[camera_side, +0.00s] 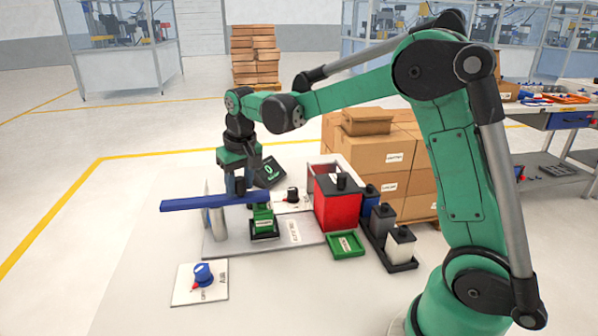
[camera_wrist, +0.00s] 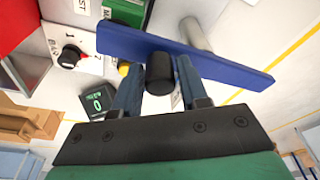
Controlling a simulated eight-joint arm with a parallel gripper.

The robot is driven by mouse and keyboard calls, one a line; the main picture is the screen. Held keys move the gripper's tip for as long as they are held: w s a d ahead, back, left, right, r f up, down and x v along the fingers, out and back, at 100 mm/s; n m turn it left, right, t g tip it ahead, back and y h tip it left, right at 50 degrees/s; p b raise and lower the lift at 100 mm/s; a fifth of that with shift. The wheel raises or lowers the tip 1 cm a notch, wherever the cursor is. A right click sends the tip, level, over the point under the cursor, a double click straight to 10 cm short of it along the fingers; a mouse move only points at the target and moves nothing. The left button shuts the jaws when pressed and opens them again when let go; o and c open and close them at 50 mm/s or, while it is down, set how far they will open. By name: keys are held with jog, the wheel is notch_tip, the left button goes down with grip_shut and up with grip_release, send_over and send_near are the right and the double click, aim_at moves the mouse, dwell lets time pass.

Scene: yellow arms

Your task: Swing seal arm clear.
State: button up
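The seal arm is a long blue bar (camera_side: 190,204) lying level across the top of a grey metal post (camera_side: 217,222). In the wrist view the bar (camera_wrist: 230,72) runs across the top, with the post (camera_wrist: 195,33) behind it. A black knob (camera_wrist: 160,73) stands up from the bar. My gripper (camera_side: 240,186) points down over the bar, and in the wrist view its two blue fingers (camera_wrist: 158,82) stand on either side of the knob. I cannot tell whether they press on it. Part of the green block (camera_side: 263,219) beneath shows beside the bar.
A red box (camera_side: 337,203) with a black knob stands right of the grey plate (camera_side: 222,247). Nearby are a green tray (camera_side: 346,245), a black display reading 0 (camera_side: 268,171), a dial (camera_side: 292,194), and a blue dial (camera_side: 203,274) in front. Cartons (camera_side: 380,165) stand behind. The floor at left is clear.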

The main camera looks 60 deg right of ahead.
jog(key=shift+c, duration=1.4)
